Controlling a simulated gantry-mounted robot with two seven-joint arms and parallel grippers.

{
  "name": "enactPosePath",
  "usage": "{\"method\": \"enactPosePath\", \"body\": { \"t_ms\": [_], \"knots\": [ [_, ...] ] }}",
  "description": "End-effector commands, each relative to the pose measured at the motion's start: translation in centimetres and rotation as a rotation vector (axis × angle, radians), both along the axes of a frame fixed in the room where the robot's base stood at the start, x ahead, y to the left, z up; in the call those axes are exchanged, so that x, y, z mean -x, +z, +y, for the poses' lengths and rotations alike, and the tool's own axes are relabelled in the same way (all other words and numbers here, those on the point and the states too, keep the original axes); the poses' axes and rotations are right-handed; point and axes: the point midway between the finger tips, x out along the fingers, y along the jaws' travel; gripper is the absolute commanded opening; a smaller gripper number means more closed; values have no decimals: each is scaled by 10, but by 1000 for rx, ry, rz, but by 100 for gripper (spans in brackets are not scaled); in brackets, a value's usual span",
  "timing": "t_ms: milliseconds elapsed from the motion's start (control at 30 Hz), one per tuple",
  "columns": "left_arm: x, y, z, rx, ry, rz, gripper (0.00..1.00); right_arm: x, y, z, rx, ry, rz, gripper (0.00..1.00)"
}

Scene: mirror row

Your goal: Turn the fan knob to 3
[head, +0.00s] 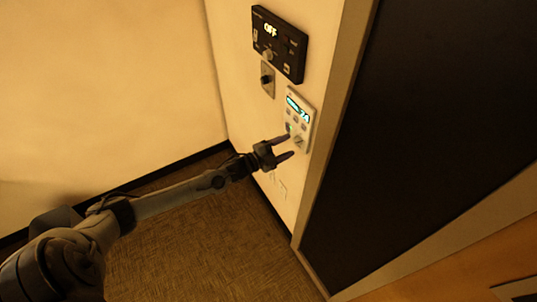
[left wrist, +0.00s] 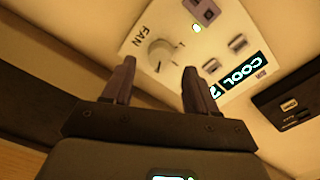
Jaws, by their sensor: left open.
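The fan knob (left wrist: 160,55) is a round light knob beside the printed word FAN on a pale wall thermostat (head: 306,106). A small dark mark shows on its lower edge in the left wrist view; the setting numbers are too small to read. In the head view the knob (head: 299,141) sits low on the thermostat. My left gripper (head: 288,146) is open, its fingertips close to the knob. In the left wrist view its two fingers (left wrist: 158,67) appear on either side of the knob's lower part, with nothing held. Contact cannot be told. My right gripper is not in view.
The thermostat has a lit display (left wrist: 238,74) reading COOL and several buttons. A black panel (head: 279,43) reading OFF and a small plate with a dark knob (head: 267,79) are above it. A door frame (head: 338,110) stands close at right.

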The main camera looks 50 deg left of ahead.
Motion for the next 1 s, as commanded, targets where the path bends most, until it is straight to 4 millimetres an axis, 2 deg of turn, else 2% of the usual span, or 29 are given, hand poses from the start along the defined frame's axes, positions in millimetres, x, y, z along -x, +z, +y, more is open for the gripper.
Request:
{"method": "enactPosePath", "body": {
  "t_ms": [200,500,700,1000],
  "knots": [
    [35,-2,8,-3,-1,3,58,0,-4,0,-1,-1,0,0],
    [69,-1,15,0,-1,2,58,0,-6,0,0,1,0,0],
    [77,0,17,-1,0,-2,58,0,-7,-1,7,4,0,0],
    [79,0,18,-1,0,-2,58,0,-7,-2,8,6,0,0]
  ]
}}
